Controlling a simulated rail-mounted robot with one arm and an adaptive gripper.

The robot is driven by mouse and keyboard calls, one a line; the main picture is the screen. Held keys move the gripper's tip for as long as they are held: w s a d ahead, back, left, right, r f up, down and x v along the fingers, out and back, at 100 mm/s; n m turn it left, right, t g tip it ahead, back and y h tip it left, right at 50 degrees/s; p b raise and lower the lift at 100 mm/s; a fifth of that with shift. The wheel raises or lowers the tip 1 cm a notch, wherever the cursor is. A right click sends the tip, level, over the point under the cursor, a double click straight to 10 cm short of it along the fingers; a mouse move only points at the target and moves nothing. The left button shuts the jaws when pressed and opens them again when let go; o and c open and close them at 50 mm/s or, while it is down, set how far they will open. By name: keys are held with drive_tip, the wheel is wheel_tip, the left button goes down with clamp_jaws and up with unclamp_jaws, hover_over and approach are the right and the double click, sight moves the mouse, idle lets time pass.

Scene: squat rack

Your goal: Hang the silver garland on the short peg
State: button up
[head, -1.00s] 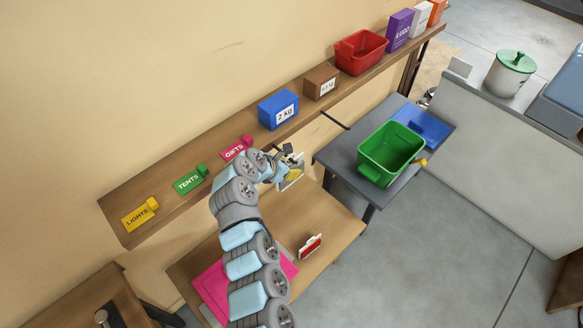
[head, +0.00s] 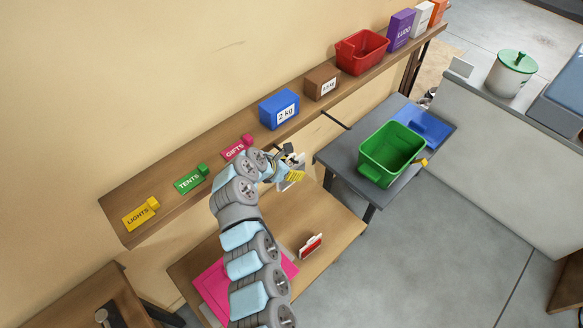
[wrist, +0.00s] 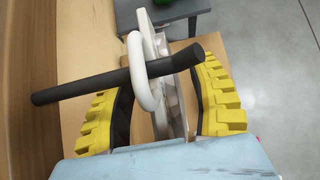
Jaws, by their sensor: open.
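A dark round peg (wrist: 80,83) crosses the wrist view. A white loop (wrist: 135,68) goes around it, with the peg passing through. A flat silver-white piece (wrist: 176,100) joins the loop and lies between my yellow fingers; this looks like the silver garland. It also shows as a pale piece (head: 287,185) below my gripper in the head view. My gripper (wrist: 160,95) is open, with one finger on each side of the piece and gaps visible. In the head view my gripper (head: 292,172) is just below the shelf front and hides most of the peg.
A wall shelf (head: 250,141) carries coloured labels, weight boxes and a red bin (head: 361,52). A longer dark rod (head: 335,120) sticks out right of my gripper. A red-and-white item (head: 311,246) stands on the wooden table (head: 335,232) below. A green bin (head: 391,154) stands on the grey table.

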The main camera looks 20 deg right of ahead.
drive_tip(key=v, duration=1.1)
drive_tip(key=shift+a+r, duration=0.25)
drive_tip(key=shift+r, duration=0.05)
drive_tip(key=shift+s, duration=0.15)
